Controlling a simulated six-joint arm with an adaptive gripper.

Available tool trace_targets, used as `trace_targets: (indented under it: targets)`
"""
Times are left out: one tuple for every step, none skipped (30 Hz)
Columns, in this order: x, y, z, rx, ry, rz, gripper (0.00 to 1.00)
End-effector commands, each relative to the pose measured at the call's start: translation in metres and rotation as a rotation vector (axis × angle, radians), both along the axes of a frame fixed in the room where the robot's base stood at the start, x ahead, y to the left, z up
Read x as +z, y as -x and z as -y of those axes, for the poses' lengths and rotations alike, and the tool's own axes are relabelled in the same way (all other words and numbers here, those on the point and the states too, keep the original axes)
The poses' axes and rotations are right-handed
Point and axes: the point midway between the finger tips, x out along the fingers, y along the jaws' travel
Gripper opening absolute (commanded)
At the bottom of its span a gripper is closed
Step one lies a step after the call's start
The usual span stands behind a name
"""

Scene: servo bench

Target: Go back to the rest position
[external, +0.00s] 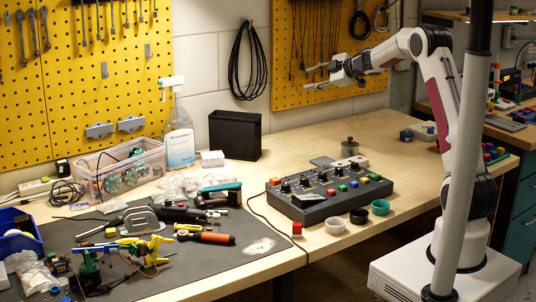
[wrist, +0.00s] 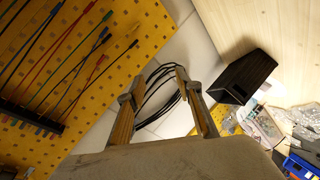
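My gripper (external: 318,77) is raised well above the bench in the external view, pointing left in front of the wall. In the wrist view my gripper (wrist: 153,88) has its two fingers spread apart with nothing between them. Behind the fingers in the wrist view are the wall and a hanging loop of black cable (wrist: 160,92). My gripper touches nothing in either view.
On the wooden bench (external: 300,140) below stand a grey control box (external: 330,190) with coloured knobs, small cups (external: 380,207), a black bin (external: 235,134) and a spray bottle (external: 179,140). Tools lie on a dark mat (external: 180,270). A yellow pegboard (external: 320,30) is behind my gripper.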

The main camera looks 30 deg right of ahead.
Motion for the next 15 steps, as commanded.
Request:
trace_targets:
  targets:
    - [0.006, 0.005, 0.006, -0.049, -0.008, 0.001, 0.35]
    - [0.008, 0.008, 0.01, -0.081, -0.014, 0.001, 0.35]
    - [0.012, 0.012, 0.016, -0.126, -0.022, -0.002, 0.35]
    - [0.013, 0.016, 0.021, -0.158, -0.028, -0.005, 0.35]
    - [0.015, 0.021, 0.025, -0.189, -0.035, -0.008, 0.35]
    - [0.017, 0.027, 0.031, -0.233, -0.044, -0.015, 0.35]
    - [0.018, 0.033, 0.035, -0.265, -0.052, -0.02, 0.35]
    - [0.019, 0.039, 0.039, -0.296, -0.059, -0.027, 0.35]
    - [0.02, 0.047, 0.044, -0.339, -0.068, -0.037, 0.35]
    - [0.02, 0.054, 0.048, -0.369, -0.077, -0.046, 0.35]
    - [0.02, 0.061, 0.051, -0.4, -0.086, -0.055, 0.35]
    - [0.019, 0.071, 0.055, -0.441, -0.096, -0.069, 0.35]
    - [0.019, 0.079, 0.057, -0.47, -0.105, -0.081, 0.35]
    - [0.018, 0.087, 0.059, -0.499, -0.115, -0.094, 0.35]
    - [0.017, 0.099, 0.062, -0.539, -0.127, -0.111, 0.35]
